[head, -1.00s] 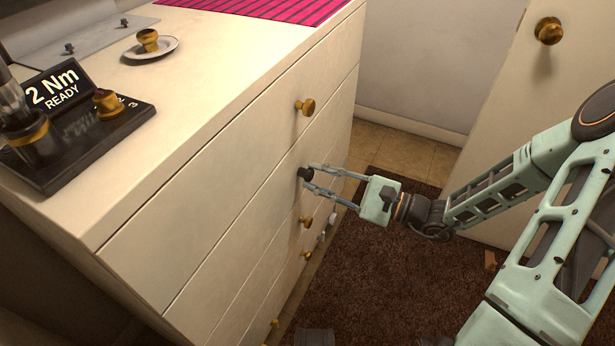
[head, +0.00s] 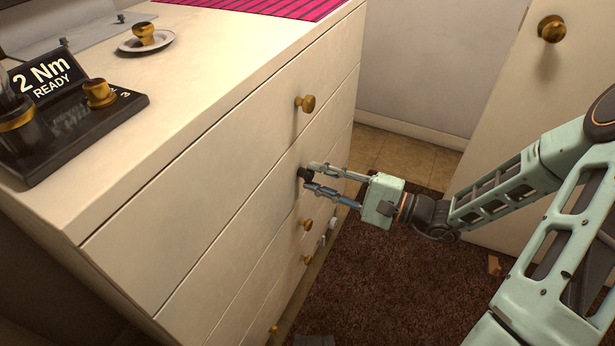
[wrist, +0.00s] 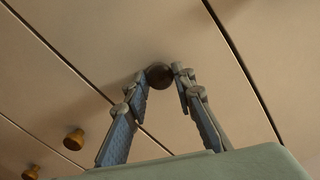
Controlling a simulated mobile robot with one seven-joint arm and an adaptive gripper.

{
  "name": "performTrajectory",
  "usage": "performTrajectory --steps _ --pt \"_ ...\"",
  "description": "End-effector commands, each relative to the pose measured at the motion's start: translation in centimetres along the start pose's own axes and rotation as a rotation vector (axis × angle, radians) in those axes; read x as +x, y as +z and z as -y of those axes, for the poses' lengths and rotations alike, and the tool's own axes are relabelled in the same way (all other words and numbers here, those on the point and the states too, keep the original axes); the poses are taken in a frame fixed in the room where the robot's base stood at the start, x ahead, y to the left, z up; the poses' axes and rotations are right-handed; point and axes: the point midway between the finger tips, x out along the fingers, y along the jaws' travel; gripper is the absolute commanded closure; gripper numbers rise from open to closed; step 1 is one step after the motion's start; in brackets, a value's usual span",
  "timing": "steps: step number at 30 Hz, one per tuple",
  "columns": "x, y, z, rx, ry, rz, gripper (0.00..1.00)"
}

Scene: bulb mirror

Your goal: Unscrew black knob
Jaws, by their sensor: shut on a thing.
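The black knob (head: 304,173) is on the front of a drawer in the white chest. It also shows as a dark round knob in the wrist view (wrist: 158,76). My gripper (head: 309,179) reaches it from the right, with one finger on each side of the knob. In the wrist view, the fingertips (wrist: 160,84) are at the knob's sides, and the fingers are shut on it. The knob sits against the drawer front, partly covered by the fingertips in the head view.
Brass knobs (head: 306,104) sit on the other drawers of the chest (head: 215,140). On its top are a black station (head: 75,130) reading "2 Nm READY", a brass knob (head: 100,93) on it, and a saucer (head: 128,46) with another brass knob (head: 144,33). A door (head: 520,80) stands at right.

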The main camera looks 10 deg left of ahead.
Motion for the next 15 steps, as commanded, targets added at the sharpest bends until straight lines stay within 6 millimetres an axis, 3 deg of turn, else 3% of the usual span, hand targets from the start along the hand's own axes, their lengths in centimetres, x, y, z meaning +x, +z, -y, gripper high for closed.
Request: performTrajectory --steps 6,15 --pt "-0.02 0.01 0.01 -0.161 0.001 0.0 1.0" --pt "-0.02 0.01 0.01 -0.173 0.001 0.0 1.0"
